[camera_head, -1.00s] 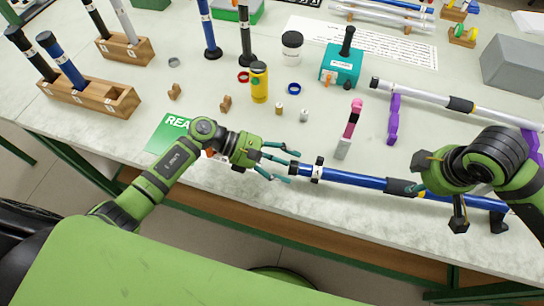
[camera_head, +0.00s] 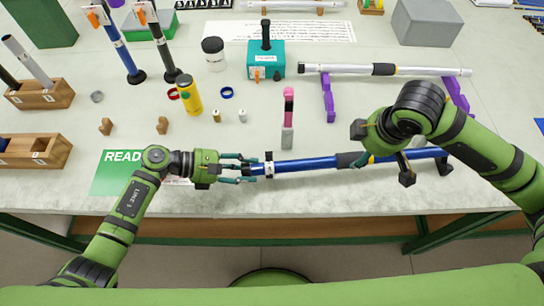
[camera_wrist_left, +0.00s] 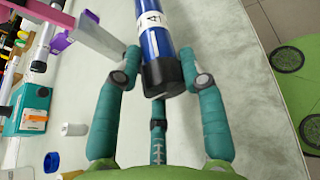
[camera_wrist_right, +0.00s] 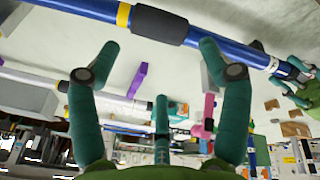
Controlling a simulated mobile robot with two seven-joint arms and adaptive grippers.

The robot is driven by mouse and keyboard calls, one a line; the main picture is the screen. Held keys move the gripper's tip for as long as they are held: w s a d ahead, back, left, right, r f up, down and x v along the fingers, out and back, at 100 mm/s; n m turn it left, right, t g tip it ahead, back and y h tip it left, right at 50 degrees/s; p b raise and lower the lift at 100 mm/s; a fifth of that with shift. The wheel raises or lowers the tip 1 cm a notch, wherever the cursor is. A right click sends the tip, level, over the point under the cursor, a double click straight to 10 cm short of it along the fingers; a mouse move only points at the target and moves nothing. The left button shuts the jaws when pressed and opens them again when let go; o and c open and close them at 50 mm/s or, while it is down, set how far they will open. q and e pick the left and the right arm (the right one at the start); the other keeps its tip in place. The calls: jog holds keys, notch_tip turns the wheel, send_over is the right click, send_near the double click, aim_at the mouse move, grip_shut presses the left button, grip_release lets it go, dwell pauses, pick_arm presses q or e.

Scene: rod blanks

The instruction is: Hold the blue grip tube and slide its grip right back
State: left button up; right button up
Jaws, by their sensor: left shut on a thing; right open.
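The blue grip tube (camera_head: 305,165) lies near the table's front edge, running left to right. Its dark sleeve grip (camera_head: 349,160) sits around mid-tube with a yellow band just right of it; the sleeve also shows in the right wrist view (camera_wrist_right: 158,25). My left gripper (camera_head: 248,169) is shut on the tube's left end; the black end cap (camera_wrist_left: 163,76) shows between its fingers in the left wrist view. My right gripper (camera_head: 383,154) is open over the tube just right of the grip and hides part of it. Its open fingers are apart from the tube in the right wrist view.
A pink-and-grey upright piece (camera_head: 288,118) stands just behind the tube. A silver tube with a dark grip (camera_head: 420,71) lies on purple stands (camera_head: 328,98). A teal box (camera_head: 265,62), yellow cylinder (camera_head: 191,97) and small parts stand behind. A green card (camera_head: 118,172) lies left.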

aim_at(351, 154)
jog(key=w+r+n+g, duration=0.2)
jog(key=w+n+g, duration=0.15)
jog(key=n, duration=0.45)
jog(key=f, duration=1.1)
jog(key=shift+w+f, duration=0.25)
jog(key=shift+w, duration=0.05)
jog(key=c, duration=1.7)
